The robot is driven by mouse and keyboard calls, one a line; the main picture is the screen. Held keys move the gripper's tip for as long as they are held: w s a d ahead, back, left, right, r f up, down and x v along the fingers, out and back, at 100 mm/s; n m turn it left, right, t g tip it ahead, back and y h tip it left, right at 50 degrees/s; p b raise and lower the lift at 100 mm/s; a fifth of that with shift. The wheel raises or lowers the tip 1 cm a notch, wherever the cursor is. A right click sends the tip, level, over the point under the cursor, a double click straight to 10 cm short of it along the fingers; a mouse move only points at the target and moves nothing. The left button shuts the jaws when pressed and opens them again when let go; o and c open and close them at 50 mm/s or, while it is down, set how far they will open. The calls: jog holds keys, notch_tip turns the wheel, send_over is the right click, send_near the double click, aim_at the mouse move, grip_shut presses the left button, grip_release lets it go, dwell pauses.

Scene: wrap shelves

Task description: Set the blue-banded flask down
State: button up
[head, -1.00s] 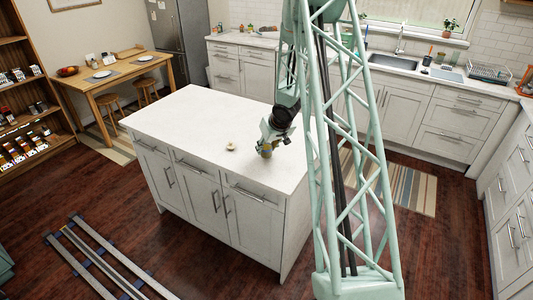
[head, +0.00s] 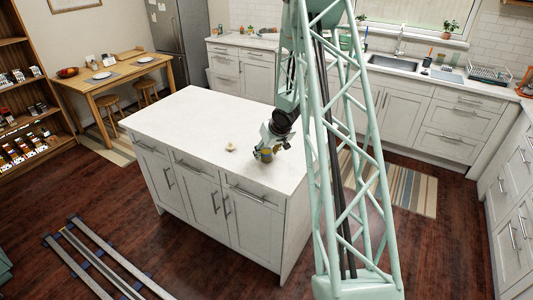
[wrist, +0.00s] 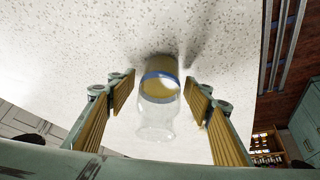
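The blue-banded flask (wrist: 160,92) is clear glass with amber contents low down and a blue band around it. In the wrist view it sits between the two yellow-padded fingers of my gripper (wrist: 160,98), with a narrow gap showing on each side. Its amber end is at the speckled white countertop (wrist: 70,50), beside a dark shadow, and its clear end is toward the camera. In the head view, my gripper (head: 268,150) is low over the island near its right front, around the flask (head: 266,156), which is small and partly covered there.
The rest of the island top is clear. Shelves with several small goods (head: 25,140) stand far left, and a dining table (head: 105,83) stands behind them.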

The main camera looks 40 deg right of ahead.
jog(key=shift+r, duration=0.2)
jog(key=shift+r, duration=0.2)
jog(key=p+v, duration=0.3)
jog(key=v, duration=0.8)
jog(key=shift+s+r, duration=0.2)
dwell(0.6)
